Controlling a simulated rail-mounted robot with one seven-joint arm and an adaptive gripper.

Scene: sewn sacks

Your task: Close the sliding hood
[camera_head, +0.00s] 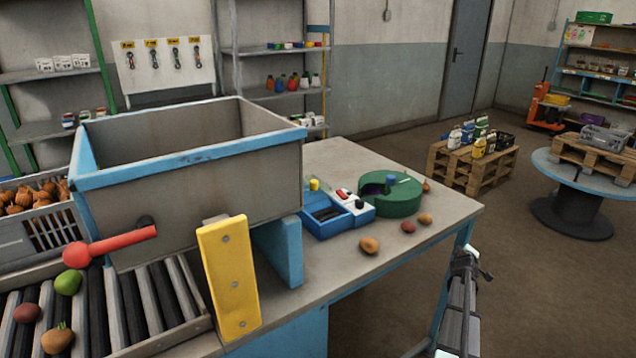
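No part is plainly recognisable as a sliding hood. A large grey hopper (215,190) with a blue rim stands at the left on the workbench and is open at the top. A red lever handle (112,245) sticks out from its front. A yellow upright plate (229,279) with bolts is in front of its right corner, beside a blue support (279,251). My gripper (470,262) is low right of centre, beyond the bench's right edge, well apart from the hopper and touching nothing visible. Its fingers are small and seen from behind, so their opening is unclear.
A blue tray device (337,216), a green round container (399,196) and several potatoes or onions lie on the workbench (325,268). A roller conveyor (125,312) with loose vegetables is at lower left. Pallets (473,169) and a cable-reel table (577,207) stand right; floor between is clear.

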